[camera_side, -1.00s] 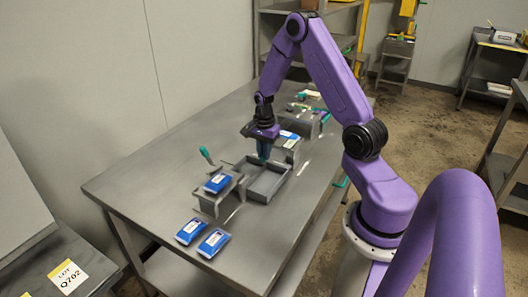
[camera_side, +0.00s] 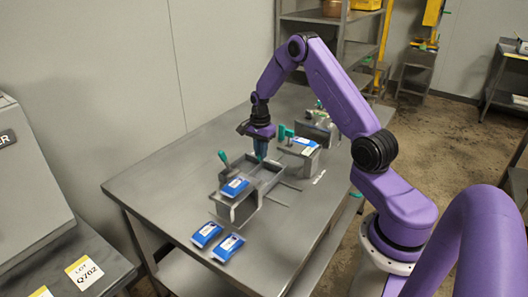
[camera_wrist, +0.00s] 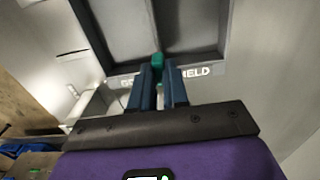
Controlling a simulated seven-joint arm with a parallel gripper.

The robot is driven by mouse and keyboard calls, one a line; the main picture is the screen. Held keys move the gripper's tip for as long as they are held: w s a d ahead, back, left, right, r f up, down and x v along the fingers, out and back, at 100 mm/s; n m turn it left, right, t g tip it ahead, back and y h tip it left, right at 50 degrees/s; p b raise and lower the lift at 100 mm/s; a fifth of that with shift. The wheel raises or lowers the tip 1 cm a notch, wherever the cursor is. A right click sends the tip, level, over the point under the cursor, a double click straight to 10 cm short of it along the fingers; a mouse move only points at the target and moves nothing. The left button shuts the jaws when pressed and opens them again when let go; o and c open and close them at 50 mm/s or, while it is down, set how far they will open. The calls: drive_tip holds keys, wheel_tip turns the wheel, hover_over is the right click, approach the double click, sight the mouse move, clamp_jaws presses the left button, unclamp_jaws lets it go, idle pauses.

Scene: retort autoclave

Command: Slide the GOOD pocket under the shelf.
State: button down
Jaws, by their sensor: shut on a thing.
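A grey divided tray (camera_side: 272,177) lies on the table in the side view. My gripper (camera_side: 261,155) points down at the tray and is shut on a teal knob (camera_wrist: 158,62) by the divider. A low grey shelf (camera_side: 226,207) with a blue pouch (camera_side: 235,187) on top stands at the tray's left end. How far the tray lies beneath it I cannot tell.
A second grey stand (camera_side: 308,163) with a blue pouch (camera_side: 304,145) stands right of the tray. Two blue pouches (camera_side: 206,234) (camera_side: 228,246) lie at the table's front. A teal-handled item (camera_side: 224,158) stands by the shelf. The table's left side is clear.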

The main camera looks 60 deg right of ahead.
drive_tip(key=shift+w+r, duration=0.1)
drive_tip(key=shift+w, duration=0.2)
drive_tip(key=c, duration=1.1)
unclamp_jaws()
wheel_tip(320, 180, up, 17)
drive_tip(key=shift+r, duration=0.15)
